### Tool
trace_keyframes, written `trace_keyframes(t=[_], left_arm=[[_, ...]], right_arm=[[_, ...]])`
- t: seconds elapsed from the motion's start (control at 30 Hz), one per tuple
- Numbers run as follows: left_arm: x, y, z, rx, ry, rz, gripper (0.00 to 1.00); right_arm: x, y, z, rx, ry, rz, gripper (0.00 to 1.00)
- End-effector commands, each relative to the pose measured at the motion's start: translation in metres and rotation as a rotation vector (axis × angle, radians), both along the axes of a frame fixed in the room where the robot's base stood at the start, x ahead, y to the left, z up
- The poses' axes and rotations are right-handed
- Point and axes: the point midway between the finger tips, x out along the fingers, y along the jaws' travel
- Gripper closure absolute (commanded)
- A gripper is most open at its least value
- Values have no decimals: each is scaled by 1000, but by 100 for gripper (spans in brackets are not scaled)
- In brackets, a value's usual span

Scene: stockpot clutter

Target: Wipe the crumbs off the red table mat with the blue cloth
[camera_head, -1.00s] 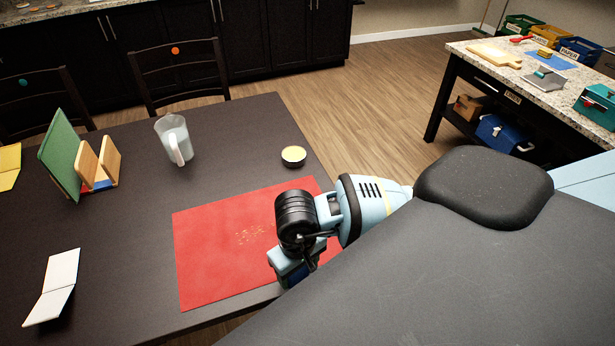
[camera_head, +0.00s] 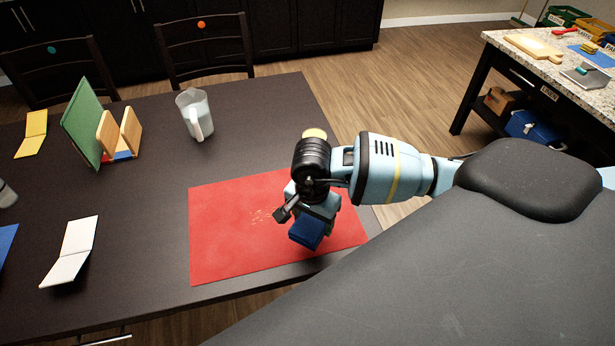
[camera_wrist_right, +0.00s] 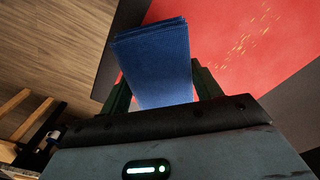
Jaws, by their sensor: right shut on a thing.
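The red table mat (camera_head: 225,245) lies flat on the dark table near its front right edge. Yellowish crumbs (camera_head: 262,215) are scattered around the mat's middle; the right wrist view also shows crumbs (camera_wrist_right: 255,30). My right gripper (camera_head: 312,222) is over the right part of the mat and is shut on the folded blue cloth (camera_head: 307,234). The cloth stands out between the fingers in the right wrist view (camera_wrist_right: 155,60). The cloth is to the right of the crumbs; I cannot tell whether it touches the mat. My left gripper is not in view.
A clear jug (camera_head: 193,117) stands behind the mat. A yellow-topped round tin (camera_head: 315,133) is partly hidden behind my right wrist. A rack (camera_head: 117,135) with a green board (camera_head: 85,122) stands at the back left. A white folded card (camera_head: 70,252) lies left of the mat.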

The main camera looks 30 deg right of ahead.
Motion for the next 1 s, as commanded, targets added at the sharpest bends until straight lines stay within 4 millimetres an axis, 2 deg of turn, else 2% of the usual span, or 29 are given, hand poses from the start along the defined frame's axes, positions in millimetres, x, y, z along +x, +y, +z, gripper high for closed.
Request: trace_keyframes(t=[0.4,0.6,0.8,1.0], left_arm=[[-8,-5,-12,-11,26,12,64],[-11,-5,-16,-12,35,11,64],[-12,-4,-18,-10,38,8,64],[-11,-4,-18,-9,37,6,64]], right_arm=[[58,-30,10,1,-22,-941,55],[80,-42,18,10,-25,-1333,55],[91,-48,23,15,-23,-1554,55],[94,-49,24,18,-24,-1608,55]])
